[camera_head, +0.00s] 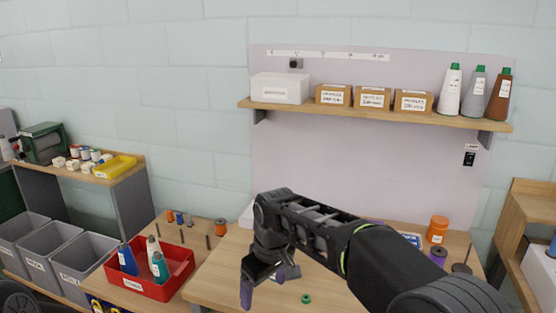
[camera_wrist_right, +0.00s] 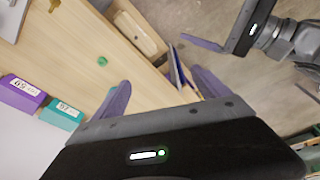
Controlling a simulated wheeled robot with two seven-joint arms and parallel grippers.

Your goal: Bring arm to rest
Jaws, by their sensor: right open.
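My right gripper (camera_head: 267,283) hangs from my black arm, which reaches in from the lower right of the head view. Its two purple fingers are apart over the front of the wooden table (camera_head: 215,278), with nothing seen between them. In the right wrist view the same gripper (camera_wrist_right: 162,92) has its fingers spread above the table edge and an open drawer-like part. Another gripper, my left one (camera_wrist_right: 212,42), shows at the top right of that view, over the floor; only one purple finger is clear. A small green ring (camera_head: 306,298) lies on the table beside my right gripper.
A red bin (camera_head: 165,290) with bottles stands at left, near grey bins (camera_head: 50,262). A shelf (camera_head: 350,112) above the table holds boxes and bottles. Purple and teal boxes (camera_wrist_right: 22,92) lie left in the wrist view. An orange spool (camera_head: 437,228) stands at the table's right.

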